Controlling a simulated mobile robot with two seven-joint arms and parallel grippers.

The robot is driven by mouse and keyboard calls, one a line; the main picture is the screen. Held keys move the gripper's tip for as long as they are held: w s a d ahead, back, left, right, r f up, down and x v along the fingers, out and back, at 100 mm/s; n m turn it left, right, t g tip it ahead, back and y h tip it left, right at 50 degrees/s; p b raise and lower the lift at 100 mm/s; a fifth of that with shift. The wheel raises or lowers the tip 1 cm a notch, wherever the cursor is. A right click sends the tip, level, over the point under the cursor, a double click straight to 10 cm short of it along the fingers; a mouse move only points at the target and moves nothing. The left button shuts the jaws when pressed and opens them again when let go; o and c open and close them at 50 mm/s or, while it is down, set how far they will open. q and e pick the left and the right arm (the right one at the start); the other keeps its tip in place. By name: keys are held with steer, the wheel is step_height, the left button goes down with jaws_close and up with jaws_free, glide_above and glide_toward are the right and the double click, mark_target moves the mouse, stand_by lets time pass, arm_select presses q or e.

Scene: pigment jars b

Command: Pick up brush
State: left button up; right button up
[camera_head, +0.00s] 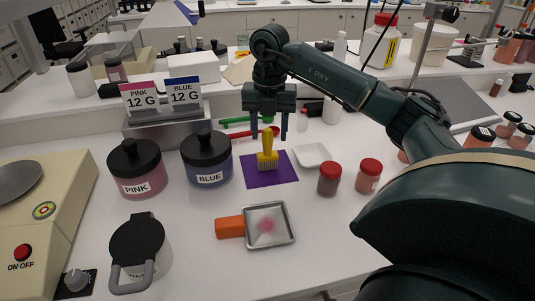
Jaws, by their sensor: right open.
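The brush (267,160) has a yellow handle and pale bristles. It stands upright, bristles down, on a purple mat (257,179). My right gripper (269,135) is open and points down above the brush, with one finger on each side of the handle's top in the picture. I cannot tell whether the fingertips are level with the handle or still behind it. No contact between the fingers and the brush is visible. My left gripper is not in view.
Jars labelled PINK (137,170) and BLUE (207,161) stand left of the mat. A white dish (311,156) and red-lidded jars (329,178) stand to the right. A metal pan with an orange handle (269,225) lies in front. Red (247,135) and green scoops lie behind.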

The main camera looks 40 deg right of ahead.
mark_target(268, 143)
steer(key=f, duration=0.2)
steer(key=w+f, duration=0.1)
steer(key=f, duration=0.1)
steer(key=shift+d, duration=0.15)
arm_select(q)
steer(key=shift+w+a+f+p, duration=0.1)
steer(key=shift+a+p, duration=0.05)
steer(key=shift+p, duration=0.15)
arm_select(e)
steer(key=shift+f, duration=0.45)
steer(key=shift+c, duration=0.5)
jaws_close()
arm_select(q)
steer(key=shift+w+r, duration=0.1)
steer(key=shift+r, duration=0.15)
